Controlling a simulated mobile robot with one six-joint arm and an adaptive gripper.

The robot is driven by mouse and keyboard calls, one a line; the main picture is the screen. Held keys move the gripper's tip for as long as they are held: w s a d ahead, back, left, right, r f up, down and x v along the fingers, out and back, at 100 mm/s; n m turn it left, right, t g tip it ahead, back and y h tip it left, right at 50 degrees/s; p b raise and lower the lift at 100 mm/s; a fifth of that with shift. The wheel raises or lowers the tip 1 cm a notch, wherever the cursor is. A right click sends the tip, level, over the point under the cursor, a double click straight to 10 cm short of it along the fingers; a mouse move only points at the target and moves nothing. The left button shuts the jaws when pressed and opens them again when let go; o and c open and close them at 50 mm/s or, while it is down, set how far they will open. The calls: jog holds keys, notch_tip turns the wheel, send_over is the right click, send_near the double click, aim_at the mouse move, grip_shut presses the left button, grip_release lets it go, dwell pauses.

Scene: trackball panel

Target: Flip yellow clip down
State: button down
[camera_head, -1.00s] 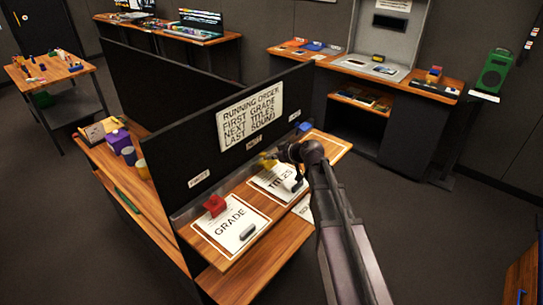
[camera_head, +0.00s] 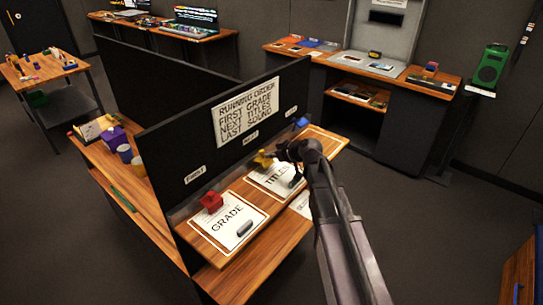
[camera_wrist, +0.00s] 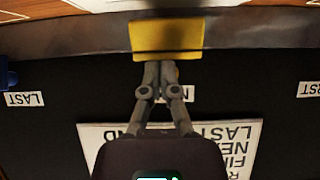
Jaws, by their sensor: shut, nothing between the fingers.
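The yellow clip (camera_head: 262,160) stands at the back edge of the TITLES sheet (camera_head: 270,181), against the foot of the black panel. In the wrist view its flat yellow face (camera_wrist: 167,38) is at the top centre. My gripper (camera_head: 279,153) is at the right of the clip in the head view. In the wrist view my gripper (camera_wrist: 158,66) is shut and empty, its fingertips at the clip's lower edge. I cannot tell whether they touch it. The clip's hinge is not clear.
A red clip (camera_head: 211,202) stands at the GRADE sheet (camera_head: 232,226), with a grey piece (camera_head: 244,229) on that sheet. A blue clip (camera_head: 301,123) is at the far right end. The black panel (camera_head: 178,158) rises behind, with a running order sign (camera_head: 246,110).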

jog(key=shift+s+d, duration=0.1)
jog(key=shift+d, duration=0.05)
jog(key=shift+s+d, duration=0.4)
jog(key=shift+d, duration=0.05)
dwell(0.4)
jog(key=shift+s+d+f+b, duration=0.15)
jog(key=shift+s+d, duration=1.5)
jog(key=shift+d, duration=0.25)
jog(key=shift+s+d+f+b, duration=0.15)
jog(key=shift+s+d, duration=1.45)
jog(key=shift+d, duration=0.3)
